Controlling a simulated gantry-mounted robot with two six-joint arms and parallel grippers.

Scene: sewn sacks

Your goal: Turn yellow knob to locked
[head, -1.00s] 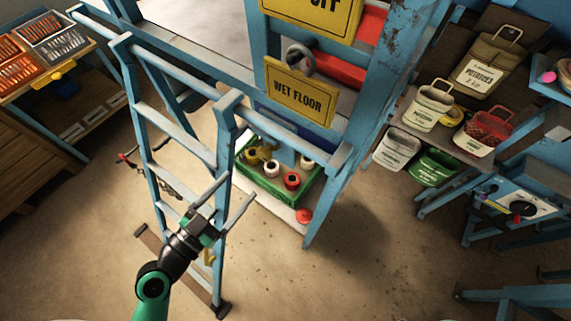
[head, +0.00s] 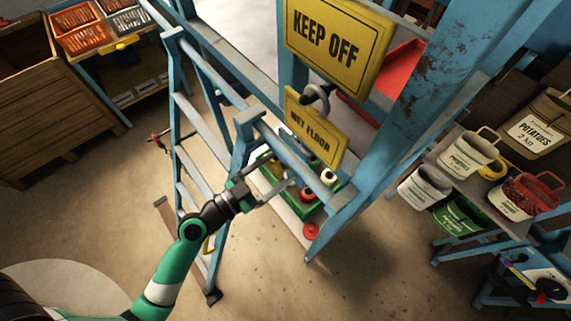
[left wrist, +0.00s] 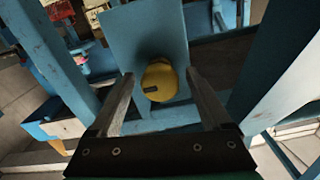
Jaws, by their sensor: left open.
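The yellow knob (left wrist: 159,80) shows in the left wrist view as a rounded yellow piece with a small dark mark on its front. It sits against a blue plate (left wrist: 146,32). My left gripper (head: 273,175) is open, with its two fingers on either side of the knob in the left wrist view. I cannot tell whether the fingertips reach the knob or are short of it. In the head view I cannot make out this knob. The gripper there is beside the blue ladder and frame. My right gripper is not in view.
A blue stepladder (head: 190,115) stands close beside my left arm. Yellow KEEP OFF (head: 335,42) and WET FLOOR (head: 316,133) signs hang on the blue frame. A green crate (head: 305,210) with several round items lies below. Sacks and buckets fill the right shelf.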

